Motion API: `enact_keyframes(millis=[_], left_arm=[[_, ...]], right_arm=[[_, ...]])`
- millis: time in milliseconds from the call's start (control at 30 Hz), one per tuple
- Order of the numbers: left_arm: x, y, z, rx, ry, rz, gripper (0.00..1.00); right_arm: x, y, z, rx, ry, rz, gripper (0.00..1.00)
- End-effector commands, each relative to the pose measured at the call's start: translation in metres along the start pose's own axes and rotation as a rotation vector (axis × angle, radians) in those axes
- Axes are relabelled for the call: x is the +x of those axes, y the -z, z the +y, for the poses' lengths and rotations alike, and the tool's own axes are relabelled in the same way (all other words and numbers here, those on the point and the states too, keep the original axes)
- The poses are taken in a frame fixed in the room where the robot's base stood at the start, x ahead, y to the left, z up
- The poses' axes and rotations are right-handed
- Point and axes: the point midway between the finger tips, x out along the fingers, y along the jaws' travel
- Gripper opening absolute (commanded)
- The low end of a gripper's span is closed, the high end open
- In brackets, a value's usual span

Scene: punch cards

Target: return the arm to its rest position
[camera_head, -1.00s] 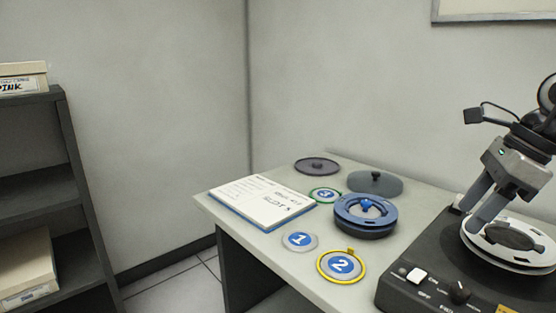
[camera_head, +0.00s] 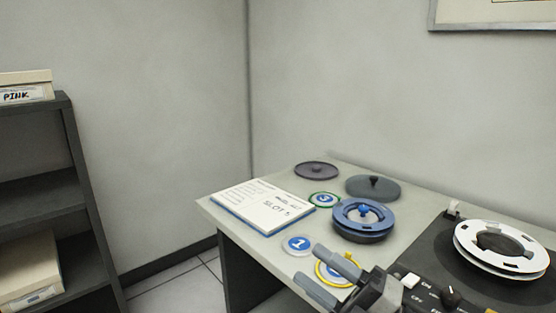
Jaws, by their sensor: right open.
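My right gripper (camera_head: 328,276) is at the bottom of the head view, right of centre, over the table's front part. Its two grey fingers point left and stand apart, with nothing between them. It partly hides a yellow-rimmed disc (camera_head: 322,277). My left gripper is not in view.
A black machine (camera_head: 430,262) with a white reel (camera_head: 505,248) stands right of the gripper. On the table (camera_head: 270,252) lie a blue round holder (camera_head: 364,221), discs marked 1 (camera_head: 298,245) and 3 (camera_head: 323,199), a notebook (camera_head: 262,206) and dark lids (camera_head: 373,189). A shelf (camera_head: 68,150) stands left.

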Motion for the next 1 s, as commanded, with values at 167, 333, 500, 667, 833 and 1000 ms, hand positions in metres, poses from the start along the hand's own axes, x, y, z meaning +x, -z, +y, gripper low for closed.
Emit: enact_keyframes(millis=[167, 333, 500, 667, 833, 1000], left_arm=[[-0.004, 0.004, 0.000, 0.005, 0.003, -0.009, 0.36], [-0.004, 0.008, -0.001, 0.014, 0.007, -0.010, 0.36], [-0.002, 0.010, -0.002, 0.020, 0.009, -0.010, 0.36], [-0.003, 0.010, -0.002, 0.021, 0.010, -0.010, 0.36], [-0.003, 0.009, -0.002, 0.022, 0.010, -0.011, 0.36], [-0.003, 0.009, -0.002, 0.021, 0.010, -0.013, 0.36]], right_arm=[[-0.069, -0.015, -0.061, 0.626, -0.049, -0.562, 0.51], [-0.157, 0.016, -0.131, 1.123, -0.030, -1.028, 0.51], [-0.207, 0.058, -0.166, 1.391, -0.002, -1.282, 0.51], [-0.223, 0.075, -0.176, 1.476, 0.010, -1.362, 0.51], [-0.223, 0.075, -0.177, 1.478, 0.012, -1.365, 0.51], [-0.223, 0.075, -0.177, 1.476, 0.013, -1.363, 0.51]])
